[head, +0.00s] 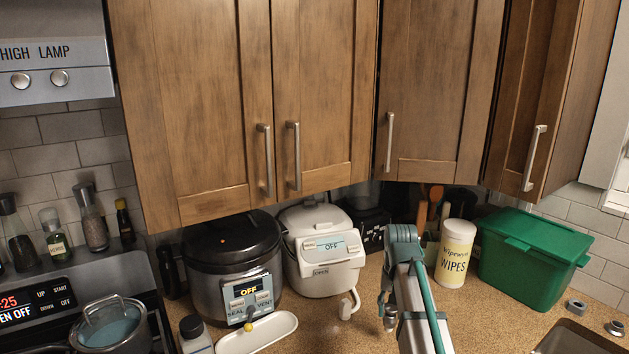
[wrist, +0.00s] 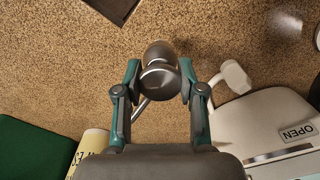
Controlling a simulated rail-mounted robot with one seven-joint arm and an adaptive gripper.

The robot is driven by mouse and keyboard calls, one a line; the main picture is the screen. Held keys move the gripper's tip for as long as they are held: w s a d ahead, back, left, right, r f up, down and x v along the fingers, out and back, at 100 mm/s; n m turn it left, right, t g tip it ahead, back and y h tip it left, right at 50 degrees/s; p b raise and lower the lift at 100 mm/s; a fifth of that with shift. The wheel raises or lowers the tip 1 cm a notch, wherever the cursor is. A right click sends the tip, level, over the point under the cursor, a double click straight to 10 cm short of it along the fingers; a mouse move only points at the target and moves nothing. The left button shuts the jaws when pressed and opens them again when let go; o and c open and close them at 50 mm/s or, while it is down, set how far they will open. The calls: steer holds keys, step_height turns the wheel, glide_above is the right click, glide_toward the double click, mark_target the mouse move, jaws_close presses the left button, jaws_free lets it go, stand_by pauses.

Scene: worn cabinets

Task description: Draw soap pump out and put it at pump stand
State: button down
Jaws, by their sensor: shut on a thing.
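The soap pump (wrist: 159,78) is a rounded grey metal piece with a thin stem, seen between my fingertips in the wrist view. My gripper (wrist: 160,80) is shut on it, one teal-and-grey finger on each side. In the head view my gripper (head: 388,300) is over the counter in front of the white cooker and wipes, with the pump's metal (head: 389,323) partly showing below it. Its lower part is hidden. Two small grey metal fittings, one a hollow ring (head: 577,308) and one (head: 615,328), sit near the sink; I cannot tell which is the pump stand.
A white cooker (head: 322,255) with a protruding spout, a wipes canister (head: 455,254) and a green lidded bin (head: 531,258) stand behind my gripper. The sink edge (head: 575,338) is at lower right. A white tray (head: 258,334) lies left. Cabinets hang above.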

steer(key=a+n, duration=0.1)
steer(key=s+a+n, duration=0.1)
steer(key=a, duration=0.1)
steer(key=shift+s+a+f+n, duration=0.2)
steer(key=shift+a+f+n, duration=0.1)
steer(key=shift+n, duration=0.1)
